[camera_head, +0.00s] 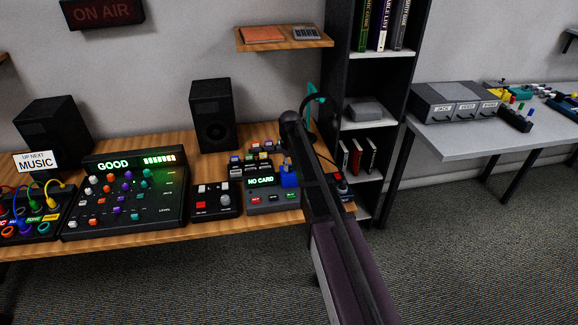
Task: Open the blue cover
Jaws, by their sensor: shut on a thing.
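A blue piece (289,175), which looks like the blue cover, stands at the right end of a grey box (262,199) whose display reads "NO CARD". Its right side runs up against my dark arm in the picture, so I cannot tell its full shape or how far it is open. My arm reaches in from the lower right, up to a dark round joint above the desk. My gripper cannot be made out; it seems hidden behind the arm. Whether it touches the blue piece does not show.
A mixing console (124,195) and a small black button panel (212,201) stand left of the box. Several small coloured blocks (250,159) lie behind it. A speaker (212,115) stands at the back. A dark shelf (340,100) rises just right of the desk.

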